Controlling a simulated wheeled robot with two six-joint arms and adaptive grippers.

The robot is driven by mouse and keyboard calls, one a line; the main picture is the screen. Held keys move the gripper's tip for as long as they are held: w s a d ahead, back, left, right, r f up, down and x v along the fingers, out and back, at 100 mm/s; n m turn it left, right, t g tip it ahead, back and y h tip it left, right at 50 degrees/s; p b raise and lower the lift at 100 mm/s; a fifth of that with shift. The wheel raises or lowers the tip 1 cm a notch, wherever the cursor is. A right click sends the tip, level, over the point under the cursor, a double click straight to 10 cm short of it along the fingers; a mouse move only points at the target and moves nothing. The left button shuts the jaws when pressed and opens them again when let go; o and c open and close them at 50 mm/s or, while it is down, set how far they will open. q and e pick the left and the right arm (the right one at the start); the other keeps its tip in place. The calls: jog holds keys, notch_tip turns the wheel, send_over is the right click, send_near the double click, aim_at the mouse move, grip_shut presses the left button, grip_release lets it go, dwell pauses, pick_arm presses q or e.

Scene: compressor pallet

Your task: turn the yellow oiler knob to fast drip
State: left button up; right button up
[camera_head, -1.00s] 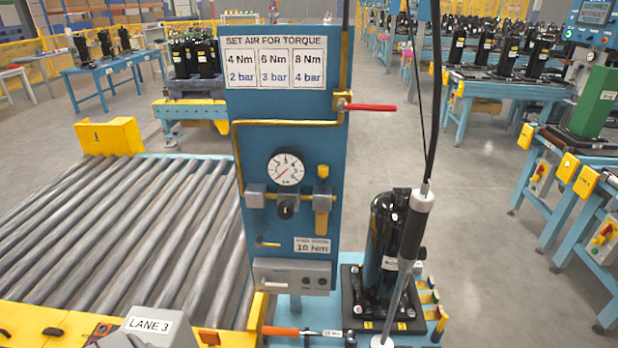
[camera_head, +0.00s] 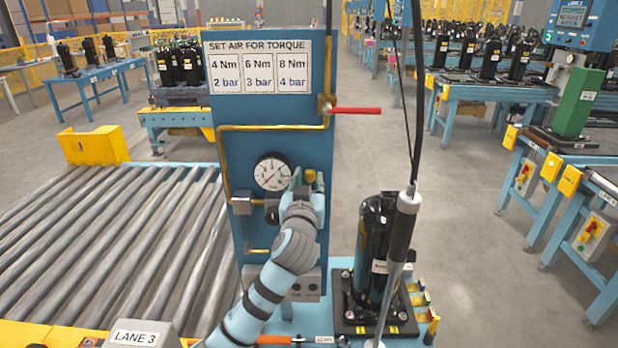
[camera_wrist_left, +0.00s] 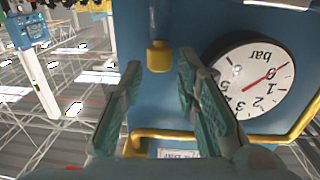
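The yellow oiler knob (camera_head: 310,176) is on the blue panel (camera_head: 262,112), right of the round pressure gauge (camera_head: 272,173). In the left wrist view, which shows the panel upside down, the knob (camera_wrist_left: 159,56) is between my left fingertips, with visible gaps on both sides. My left gripper (camera_head: 303,181) is open in front of the panel, and it also shows in the wrist view (camera_wrist_left: 160,66). The gripper and wrist hide most of the oiler body below the knob in the head view. My right gripper is in neither view.
A red-handled lever (camera_head: 355,111) sticks out right of the panel, above the gripper. A hanging tool (camera_head: 403,225) and a black compressor (camera_head: 376,240) stand at lower right. A roller conveyor (camera_head: 110,240) lies left.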

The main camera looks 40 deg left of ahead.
pick_arm(q)
jog(key=shift+x, duration=0.8)
grip_shut()
jog(key=shift+w, duration=0.1)
jog(key=shift+w+d+f+n+g+y+b, duration=0.1)
jog(key=shift+n+g+y+b, duration=0.3)
jog(key=shift+y+b, duration=0.1)
jog(key=shift+d+f+n+g+y+b, duration=0.1)
jog(key=shift+n+g+y+b, duration=0.2)
jog(key=shift+n+y+b, duration=0.15)
jog(key=n+g+y+b, duration=0.1)
jog(key=g+b, duration=0.1)
jog(key=n+g+y+b, duration=0.3)
jog(key=g+b, duration=0.1)
jog(key=b, duration=0.1)
jog(key=shift+w+d+n+y, duration=0.25)
jog(key=shift+w+n+y, duration=0.1)
jog(key=shift+r+n+g+y+b, duration=0.2)
jog(key=shift+n+g+y+b, duration=0.1)
jog(key=shift+n+g+b, duration=0.5)
